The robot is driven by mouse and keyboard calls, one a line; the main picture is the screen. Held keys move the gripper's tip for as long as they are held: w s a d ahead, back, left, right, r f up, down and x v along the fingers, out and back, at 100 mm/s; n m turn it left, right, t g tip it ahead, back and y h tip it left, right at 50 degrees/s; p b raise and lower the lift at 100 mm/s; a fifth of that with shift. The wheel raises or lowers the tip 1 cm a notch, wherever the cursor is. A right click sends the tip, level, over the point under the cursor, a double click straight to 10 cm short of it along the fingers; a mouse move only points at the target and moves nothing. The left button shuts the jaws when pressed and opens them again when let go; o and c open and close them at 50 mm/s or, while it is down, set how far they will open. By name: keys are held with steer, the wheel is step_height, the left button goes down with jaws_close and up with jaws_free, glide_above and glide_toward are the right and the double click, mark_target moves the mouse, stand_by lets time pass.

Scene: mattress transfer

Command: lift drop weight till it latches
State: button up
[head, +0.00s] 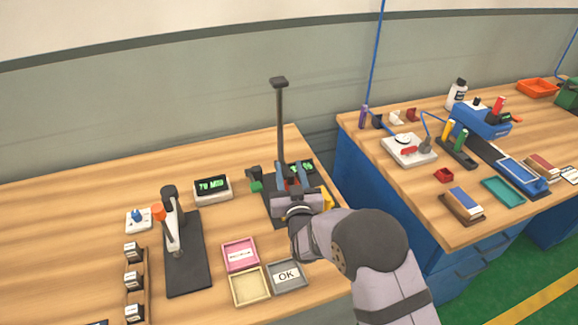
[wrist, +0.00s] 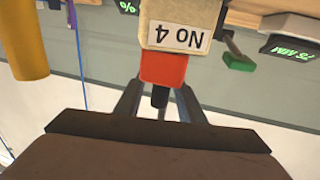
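The drop tester stands on a black base (head: 277,205) at the right end of the near bench, with a tall dark column (head: 280,120). My gripper (head: 292,178) is at the tester, in front of the lower column, and hides much of it in the head view. In the wrist view, which is upside down, a cream block marked "No 4" (wrist: 180,25) joins a red part (wrist: 163,70), with a short dark rod (wrist: 160,97) beyond. My fingers (wrist: 160,92) reach to both sides of the red part. Whether they press on it cannot be told. No latch can be made out.
A green-tipped lever (head: 256,186) and a small display (head: 301,167) are close by the tester. Pink (head: 240,243), cream (head: 236,290) and grey "OK" (head: 275,283) trays lie in front. A black-based lever press (head: 187,270) stands left. A gap separates the right bench (head: 460,215).

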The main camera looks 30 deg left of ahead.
steer(key=shift+w+a, duration=0.35)
steer(key=shift+w, duration=0.15)
jaws_close()
step_height(320, 180, up, 21)
steer(key=p, duration=0.5)
steer(key=shift+r, duration=0.2)
steer(key=shift+c, duration=0.9)
jaws_free()
steer(key=shift+o, duration=0.9)
steer(key=shift+f, duration=0.15)
steer(key=shift+f, duration=0.1)
